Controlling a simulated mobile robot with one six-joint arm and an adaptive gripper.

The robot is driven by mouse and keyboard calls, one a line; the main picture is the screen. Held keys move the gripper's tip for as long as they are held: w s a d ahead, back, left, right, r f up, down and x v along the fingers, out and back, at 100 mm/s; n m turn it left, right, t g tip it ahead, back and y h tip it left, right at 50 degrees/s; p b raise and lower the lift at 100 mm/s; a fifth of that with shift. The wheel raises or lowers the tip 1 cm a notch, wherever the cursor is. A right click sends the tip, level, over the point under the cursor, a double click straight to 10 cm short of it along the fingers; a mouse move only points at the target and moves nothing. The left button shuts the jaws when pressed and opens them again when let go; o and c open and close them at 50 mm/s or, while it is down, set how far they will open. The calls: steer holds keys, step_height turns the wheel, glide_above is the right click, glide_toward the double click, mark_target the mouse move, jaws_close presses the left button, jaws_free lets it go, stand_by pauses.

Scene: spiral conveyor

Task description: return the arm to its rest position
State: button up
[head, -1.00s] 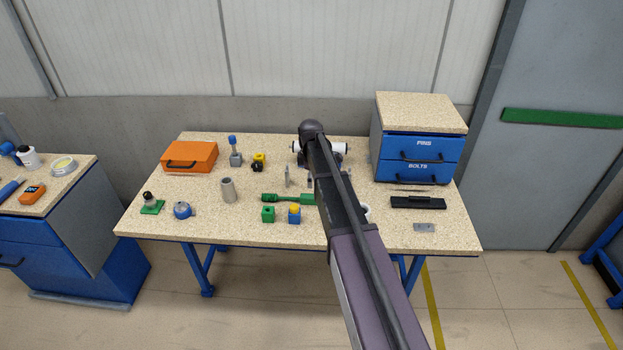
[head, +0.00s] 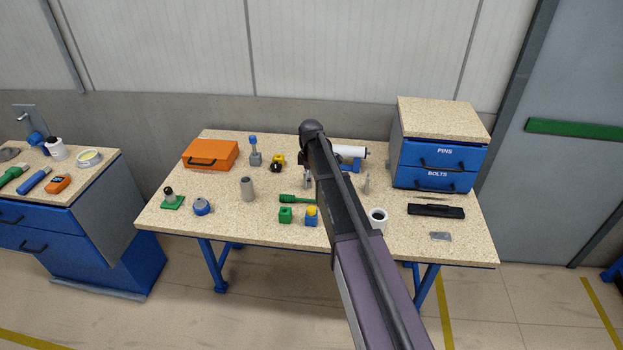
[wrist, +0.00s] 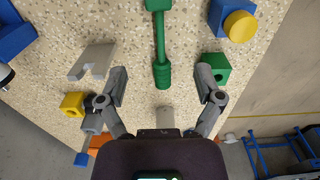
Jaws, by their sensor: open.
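My gripper (wrist: 162,84) is open and empty in the wrist view, its two fingers spread wide above the speckled table. A green tool with a ribbed end (wrist: 162,72) lies between the fingers in the picture, apart from both. In the head view my dark arm (head: 345,205) reaches forward over the table (head: 240,222) and hides most of my gripper and part of the table's middle. The green tool (head: 292,199) shows there just left of the arm.
An orange case (head: 210,154) stands at the back left, a drawer unit (head: 437,165) at the back right. Green (head: 285,215) and blue-yellow blocks (head: 311,216), a grey cylinder (head: 247,189) and a white ring (head: 378,220) lie around the arm. A second bench (head: 105,175) stands left.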

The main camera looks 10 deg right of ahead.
stand_by(0.4)
steer(key=s+d+m, duration=0.1)
steer(key=s+m, duration=1.3)
steer(key=s, duration=1.5)
steer(key=shift+s+d, duration=0.2)
